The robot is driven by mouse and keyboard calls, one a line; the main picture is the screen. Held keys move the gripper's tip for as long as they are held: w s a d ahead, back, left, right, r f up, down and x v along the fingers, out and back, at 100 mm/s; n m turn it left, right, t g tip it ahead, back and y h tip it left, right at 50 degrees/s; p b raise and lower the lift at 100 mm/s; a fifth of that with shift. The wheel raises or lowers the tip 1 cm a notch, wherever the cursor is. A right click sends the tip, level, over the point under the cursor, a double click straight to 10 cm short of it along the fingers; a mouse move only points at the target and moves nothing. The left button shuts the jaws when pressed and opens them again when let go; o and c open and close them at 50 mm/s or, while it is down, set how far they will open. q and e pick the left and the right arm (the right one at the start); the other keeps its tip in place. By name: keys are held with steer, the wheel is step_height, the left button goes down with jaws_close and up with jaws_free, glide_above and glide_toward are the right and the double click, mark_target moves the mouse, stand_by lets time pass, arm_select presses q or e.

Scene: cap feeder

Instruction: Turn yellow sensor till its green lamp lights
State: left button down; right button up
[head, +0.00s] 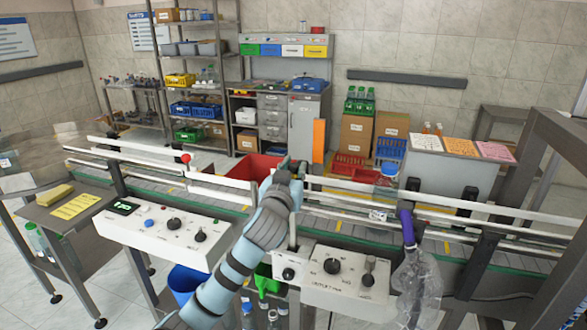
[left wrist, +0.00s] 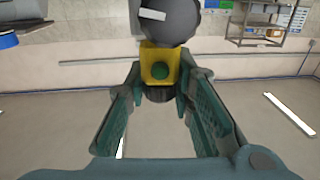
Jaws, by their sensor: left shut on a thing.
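The yellow sensor (left wrist: 148,54) shows in the left wrist view, straight ahead between my left fingertips. A round dark green lamp (left wrist: 160,71) sits on its face; I cannot tell surely whether it is lit. My left gripper (left wrist: 161,88) is shut on the sensor, with a finger at each side of it. My right gripper is in neither view.
A dark round part with a white mark (left wrist: 172,22) is just above the sensor. The conveyor (head: 345,227) runs across, with white control panels (head: 150,232) in front. A red bin (head: 255,168) stands behind. A clear bag (head: 415,285) hangs at the right.

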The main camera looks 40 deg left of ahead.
arm_select(q)
steer(key=shift+n+g+y, duration=0.6)
steer(key=shift+n+y, duration=0.1)
steer(key=shift+y, duration=0.3)
steer(key=c, duration=1.4)
jaws_free()
steer(key=shift+o, duration=0.2)
steer(key=v, duration=1.2)
